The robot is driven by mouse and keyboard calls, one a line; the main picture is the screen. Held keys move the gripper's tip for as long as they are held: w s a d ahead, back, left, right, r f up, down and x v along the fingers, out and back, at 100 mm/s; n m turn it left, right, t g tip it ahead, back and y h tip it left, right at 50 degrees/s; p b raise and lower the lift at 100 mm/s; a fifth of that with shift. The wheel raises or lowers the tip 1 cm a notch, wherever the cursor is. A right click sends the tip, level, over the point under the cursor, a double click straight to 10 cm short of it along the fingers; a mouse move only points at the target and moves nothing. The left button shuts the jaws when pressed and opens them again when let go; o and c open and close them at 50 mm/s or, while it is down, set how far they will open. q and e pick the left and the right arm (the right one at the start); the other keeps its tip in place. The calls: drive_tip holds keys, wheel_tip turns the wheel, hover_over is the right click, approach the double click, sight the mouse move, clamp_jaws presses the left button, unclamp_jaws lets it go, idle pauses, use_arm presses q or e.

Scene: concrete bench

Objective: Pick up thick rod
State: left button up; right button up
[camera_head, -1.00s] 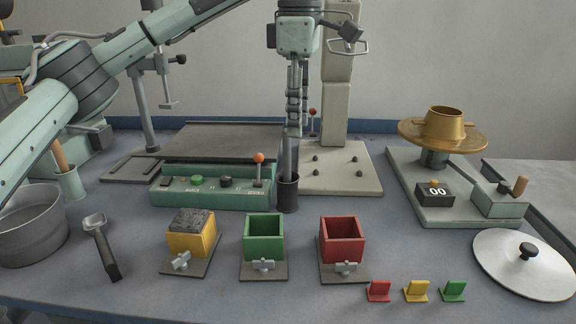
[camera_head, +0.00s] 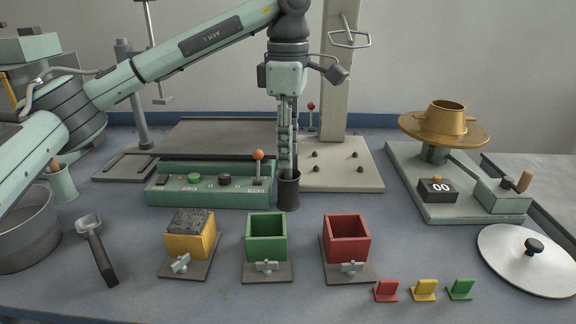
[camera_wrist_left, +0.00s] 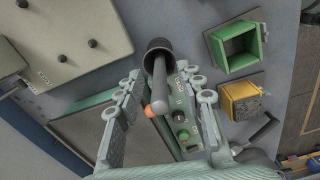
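The thick rod (camera_wrist_left: 159,88) is a grey cylinder standing in a dark cup (camera_head: 288,194). The cup (camera_wrist_left: 158,49) also shows in the left wrist view, with the rod rising from it. My left gripper (camera_head: 287,168) points down just above the cup. In the left wrist view, the fingers of my left gripper (camera_wrist_left: 160,76) are apart, one on each side of the rod, with gaps visible. In the head view the fingers largely hide the rod. My right gripper is in neither view.
A green control box (camera_head: 208,186) with an orange-knobbed lever (camera_head: 258,156) stands close left of the cup. A beige stand base (camera_head: 345,168) is behind right. Yellow (camera_head: 190,234), green (camera_head: 266,237) and red (camera_head: 346,239) boxes stand in front. A metal pot (camera_head: 25,235) is far left.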

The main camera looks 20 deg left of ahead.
use_arm(q)
drive_tip(key=shift+f, duration=0.25)
drive_tip(key=shift+c, duration=0.7)
drive_tip(key=c, duration=0.7)
clamp_jaws()
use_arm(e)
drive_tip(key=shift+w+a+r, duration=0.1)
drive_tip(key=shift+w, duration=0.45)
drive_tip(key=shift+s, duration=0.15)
